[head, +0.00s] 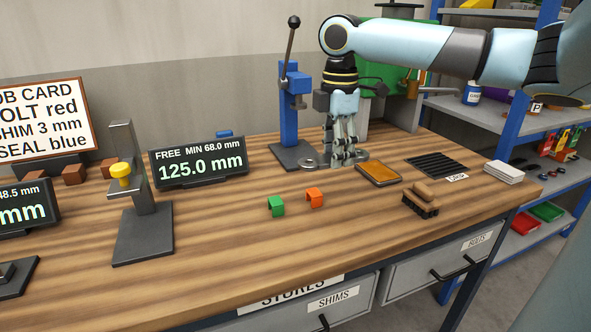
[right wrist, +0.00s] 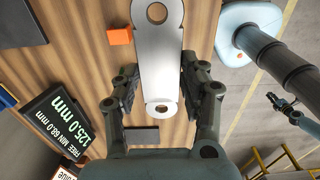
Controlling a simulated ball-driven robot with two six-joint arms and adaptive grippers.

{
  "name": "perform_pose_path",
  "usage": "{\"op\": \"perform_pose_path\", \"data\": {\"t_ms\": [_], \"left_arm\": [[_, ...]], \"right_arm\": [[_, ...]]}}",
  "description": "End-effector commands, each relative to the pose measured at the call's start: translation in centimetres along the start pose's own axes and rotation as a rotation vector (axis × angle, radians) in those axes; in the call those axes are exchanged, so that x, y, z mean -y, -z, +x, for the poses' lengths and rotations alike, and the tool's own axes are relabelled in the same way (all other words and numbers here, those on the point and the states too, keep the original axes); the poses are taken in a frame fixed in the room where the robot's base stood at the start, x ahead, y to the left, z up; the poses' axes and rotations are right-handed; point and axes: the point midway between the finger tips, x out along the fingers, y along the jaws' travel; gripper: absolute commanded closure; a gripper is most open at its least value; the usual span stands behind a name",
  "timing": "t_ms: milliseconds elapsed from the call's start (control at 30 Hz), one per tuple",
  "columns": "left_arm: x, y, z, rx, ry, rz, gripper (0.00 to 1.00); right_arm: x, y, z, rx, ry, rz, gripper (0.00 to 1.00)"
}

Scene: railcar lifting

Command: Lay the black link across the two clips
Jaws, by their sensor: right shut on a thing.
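My right gripper (head: 342,160) is shut on a flat link near the foot of the blue press. The link (right wrist: 157,75) looks silvery grey rather than black in the right wrist view, with a round hole at each end. A green clip (head: 276,206) and an orange clip (head: 315,198) stand side by side on the bench, in front of the gripper.
The blue lever press (head: 289,120) stands behind and left of the gripper. A display (head: 199,162) reads 125.0 mm. The bench front around the clips is clear.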

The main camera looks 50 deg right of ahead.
Motion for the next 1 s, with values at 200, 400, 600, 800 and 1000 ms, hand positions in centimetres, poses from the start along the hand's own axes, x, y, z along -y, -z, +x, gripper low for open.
{"op": "perform_pose_path", "data": {"t_ms": [200,400,600,800,1000], "left_arm": [[-0.1,-0.1,0.5,0.001,0.0,0.0,1.0],[-0.1,-0.2,1.2,0.001,0.0,0.0,1.0],[-0.2,-0.4,2.6,0.003,0.0,0.0,1.0],[-0.3,-0.5,2.8,0.003,-0.001,0.0,1.0],[-0.3,-0.5,2.9,0.003,-0.001,0.0,1.0]], "right_arm": [[0.4,-2.3,0.5,0.004,0.0,-0.012,1.0],[0.0,-1.9,1.4,-0.01,-0.007,-0.007,1.0],[-1.7,-0.1,2.8,-0.017,-0.005,-0.005,1.0],[-4.3,2.4,4.7,-0.016,-0.003,-0.005,1.0],[-7.1,4.8,6.9,-0.008,-0.002,-0.006,1.0]]}}
